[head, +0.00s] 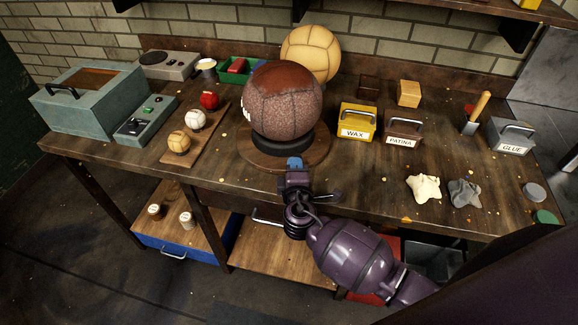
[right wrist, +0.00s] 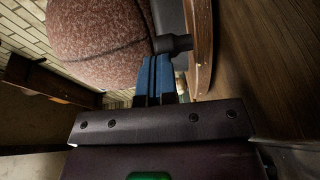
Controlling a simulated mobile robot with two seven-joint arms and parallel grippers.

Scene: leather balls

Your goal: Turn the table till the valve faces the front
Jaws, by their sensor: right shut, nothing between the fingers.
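A large brown pebbled leather ball (head: 285,100) sits in a black ring (head: 283,143) on a round wooden turntable (head: 322,152). White marking shows at the ball's left edge; I cannot make out a valve on it. My right gripper (head: 294,163) is at the turntable's front edge, its blue fingers shut and empty. In the right wrist view the closed fingertips (right wrist: 155,62) are close to a short dark peg (right wrist: 174,43) beside the wooden disc (right wrist: 199,50), with the ball (right wrist: 98,40) alongside. I cannot tell if they touch. My left gripper is out of view.
A tan ball (head: 311,52) stands behind. A board with small balls (head: 195,119) lies left of the turntable. The yellow WAX box (head: 357,121) and brown PATINA box (head: 403,126) stand to the right.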

